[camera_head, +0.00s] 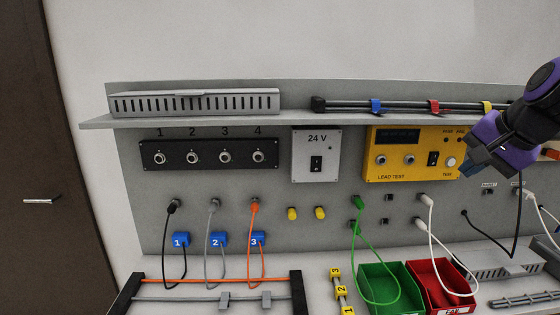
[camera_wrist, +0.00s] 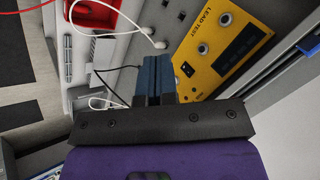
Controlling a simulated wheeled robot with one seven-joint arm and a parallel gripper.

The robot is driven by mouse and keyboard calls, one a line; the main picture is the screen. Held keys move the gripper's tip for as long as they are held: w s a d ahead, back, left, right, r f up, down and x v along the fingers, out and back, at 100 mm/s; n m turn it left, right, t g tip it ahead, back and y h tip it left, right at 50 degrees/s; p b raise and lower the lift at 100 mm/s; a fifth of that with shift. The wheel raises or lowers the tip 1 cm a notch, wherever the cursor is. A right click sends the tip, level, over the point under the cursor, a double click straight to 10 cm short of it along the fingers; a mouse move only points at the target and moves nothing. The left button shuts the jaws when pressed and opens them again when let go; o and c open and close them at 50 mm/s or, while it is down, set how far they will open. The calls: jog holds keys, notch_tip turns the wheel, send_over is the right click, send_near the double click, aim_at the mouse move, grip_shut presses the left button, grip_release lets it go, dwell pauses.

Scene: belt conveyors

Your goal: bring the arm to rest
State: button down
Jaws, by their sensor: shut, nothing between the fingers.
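My gripper (camera_head: 472,168) is at the right of the head view, at the end of my purple and black arm. It is in front of the right edge of the yellow lead test box (camera_head: 408,174); I cannot tell whether it touches the box. In the wrist view my gripper (camera_wrist: 155,62) shows two dark blue fingers side by side, closed together with nothing between them. The lead test box (camera_wrist: 215,50) lies to the right of the fingers in that view. The white test button (camera_head: 450,162) is just left of my gripper.
A grey panel carries a 24 V box (camera_head: 316,160), a numbered socket strip (camera_head: 175,155) and several plugged leads. A shelf (camera_head: 290,122) runs above. A green bin (camera_head: 375,275) and a red bin (camera_head: 425,268) stand below. A white lead (camera_head: 440,240) hangs over the red bin.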

jog(key=s+a+n+g+h, duration=0.1)
jog(key=s+a+n, duration=0.1)
jog(key=s+n, duration=0.3)
jog(key=s+a+f+n+g+h, duration=0.1)
jog(key=s+a+n, duration=0.2)
jog(key=s, duration=0.8)
jog(key=shift+s+f+n, duration=0.25)
jog(key=shift+s+n, duration=0.05)
jog(key=shift+n, duration=0.6)
